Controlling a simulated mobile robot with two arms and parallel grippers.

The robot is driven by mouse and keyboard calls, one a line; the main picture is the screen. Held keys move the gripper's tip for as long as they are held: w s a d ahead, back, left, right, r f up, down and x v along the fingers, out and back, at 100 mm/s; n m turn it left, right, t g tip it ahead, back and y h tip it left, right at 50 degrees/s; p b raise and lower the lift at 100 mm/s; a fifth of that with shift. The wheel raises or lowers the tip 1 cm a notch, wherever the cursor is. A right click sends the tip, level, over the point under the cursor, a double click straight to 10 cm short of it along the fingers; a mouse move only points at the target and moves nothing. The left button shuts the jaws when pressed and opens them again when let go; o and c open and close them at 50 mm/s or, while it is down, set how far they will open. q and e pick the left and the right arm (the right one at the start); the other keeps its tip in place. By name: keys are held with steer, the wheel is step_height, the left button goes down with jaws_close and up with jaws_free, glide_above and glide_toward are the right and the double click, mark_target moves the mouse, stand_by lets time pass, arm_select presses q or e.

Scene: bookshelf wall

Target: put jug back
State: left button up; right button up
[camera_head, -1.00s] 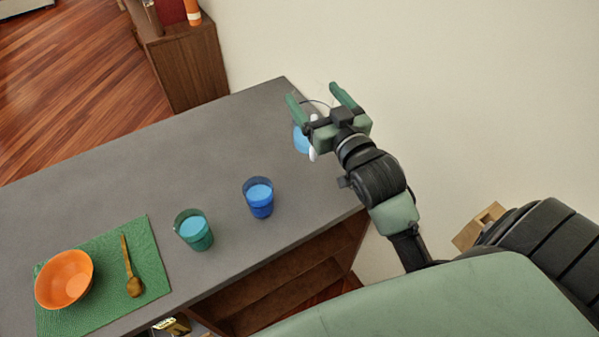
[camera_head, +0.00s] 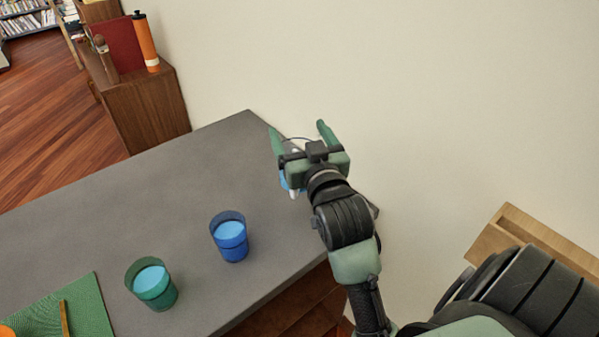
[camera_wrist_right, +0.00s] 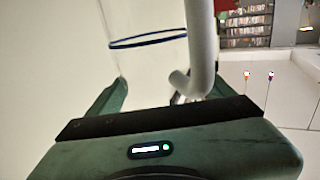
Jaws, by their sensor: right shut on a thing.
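The jug is clear, with a blue rim line (camera_wrist_right: 148,41), a white handle (camera_wrist_right: 203,50) and blue contents (camera_head: 284,181). In the head view it is mostly hidden behind my right gripper (camera_head: 299,132), at the right end of the grey counter (camera_head: 175,180). My right gripper is shut on the jug; in the right wrist view the jug stands between the fingers, handle on the right. I cannot tell whether its base touches the counter. My left gripper is not in view.
A blue glass (camera_head: 229,238) and a green glass (camera_head: 152,284), both with blue liquid, stand on the counter. A green mat (camera_head: 85,310) with a spoon and an orange bowl lies at the lower left. A wooden cabinet (camera_head: 150,108) bears an orange bottle (camera_head: 146,42).

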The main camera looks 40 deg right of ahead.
step_height(320, 180, down, 9)
steer(key=shift+r, duration=0.2)
steer(key=shift+f, duration=0.1)
steer(key=o, duration=2)
steer(key=shift+f, duration=0.15)
